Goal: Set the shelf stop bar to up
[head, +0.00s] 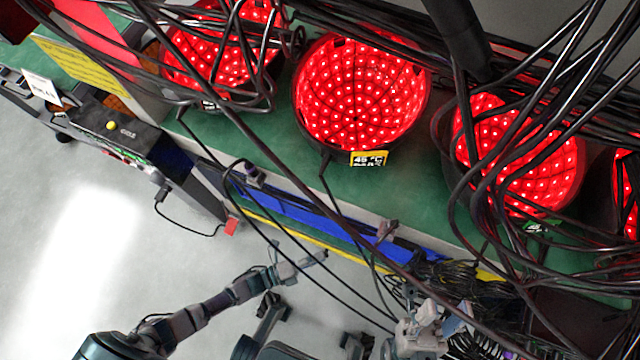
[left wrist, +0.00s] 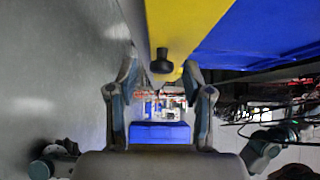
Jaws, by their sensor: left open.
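A long yellow bar (head: 300,238) runs along the front of the rack's lower shelf, beside a blue panel (head: 305,212). I cannot tell for sure which part is the stop bar, or its setting. In the left wrist view the yellow strip (left wrist: 188,25) comes in from the top, with a black knob (left wrist: 161,64) at its near end. My left gripper (head: 318,257) is in front of the shelf, below the yellow bar in the head view. Its fingers (left wrist: 162,74) are open and empty, and the knob appears between the tips; contact is not clear.
Round red-lit lamps (head: 362,92) sit on the green shelf (head: 240,130) above. Black cables hang across the rack and in front of the bar. A cable bundle (head: 450,280) crowds the right. The grey floor (head: 75,230) at left is clear.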

